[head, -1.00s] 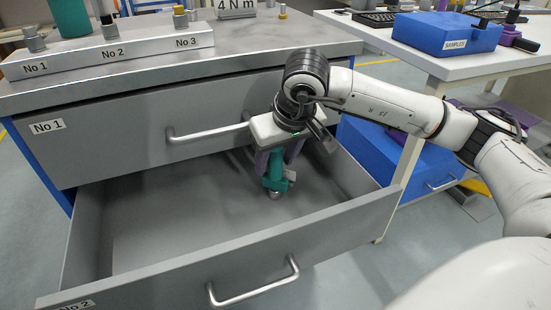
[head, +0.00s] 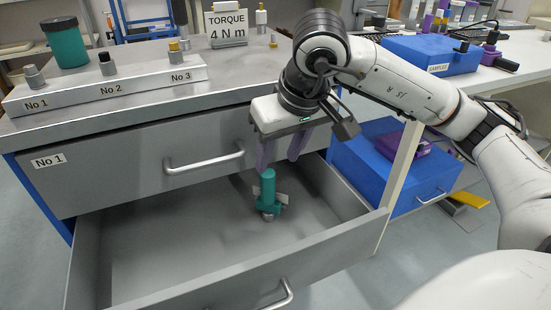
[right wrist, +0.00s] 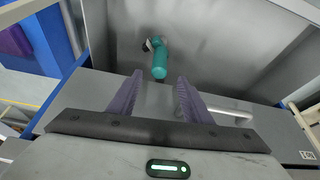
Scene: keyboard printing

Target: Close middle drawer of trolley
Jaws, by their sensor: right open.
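The middle drawer (head: 120,255) of the grey trolley is pulled out, below the shut drawer labelled No 1 (head: 110,175). Its handle (head: 282,297) is partly cut off at the bottom of the head view. A teal tool (head: 268,190) stands upright inside the drawer. It also shows in the right wrist view (right wrist: 160,62). My right gripper (head: 280,162) is open and empty, just above the tool and apart from it. Its purple fingers (right wrist: 154,98) point into the drawer. My left gripper is not in view.
On the trolley top are a numbered block (head: 110,88) with bits, a teal cup (head: 66,45) and a TORQUE 4 Nm sign (head: 227,25). A table with a blue SAMPLES box (head: 430,53) stands at the right. A blue drawer unit (head: 385,165) sits below it.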

